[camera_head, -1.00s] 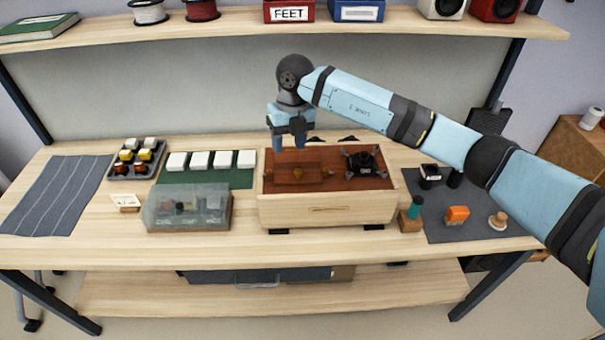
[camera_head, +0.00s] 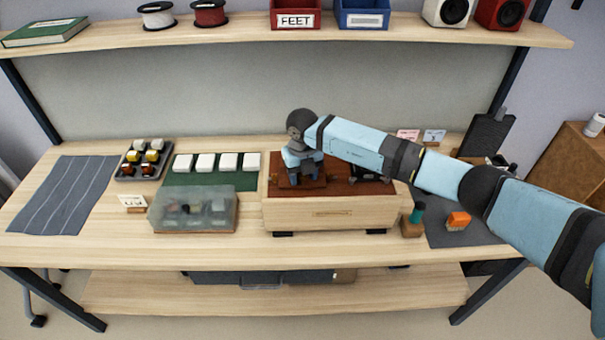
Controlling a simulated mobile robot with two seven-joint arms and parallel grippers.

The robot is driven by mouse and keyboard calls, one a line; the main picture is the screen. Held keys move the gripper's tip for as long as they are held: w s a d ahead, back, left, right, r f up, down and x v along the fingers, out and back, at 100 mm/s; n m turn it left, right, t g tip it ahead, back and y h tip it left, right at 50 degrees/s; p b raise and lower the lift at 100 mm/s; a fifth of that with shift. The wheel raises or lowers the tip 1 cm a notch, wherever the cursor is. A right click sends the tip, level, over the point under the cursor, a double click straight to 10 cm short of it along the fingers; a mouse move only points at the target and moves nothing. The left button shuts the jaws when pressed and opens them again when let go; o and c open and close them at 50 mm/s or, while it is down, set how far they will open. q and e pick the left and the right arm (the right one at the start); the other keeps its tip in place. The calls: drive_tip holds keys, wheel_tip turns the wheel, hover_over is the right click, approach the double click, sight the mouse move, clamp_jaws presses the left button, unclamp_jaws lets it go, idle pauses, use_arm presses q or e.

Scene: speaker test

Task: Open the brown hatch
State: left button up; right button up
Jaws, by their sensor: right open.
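The brown hatch (camera_head: 283,183) lies in the reddish-brown top of a pale wooden box (camera_head: 332,214) at the middle of the bench. It appears flat and closed, though my gripper covers most of it. My right gripper (camera_head: 304,179) is over the hatch, with its fingers pointing down and apart. The gripper hides the hatch's knob, so I cannot tell whether the fingers touch it. My left gripper is out of view.
A dark device on the box top, right of the hatch, is partly behind my right arm. A clear-lidded case (camera_head: 193,210) stands left of the box. A shelf (camera_head: 200,38) runs above.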

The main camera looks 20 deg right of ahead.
drive_tip(key=shift+f, duration=0.3)
clamp_jaws()
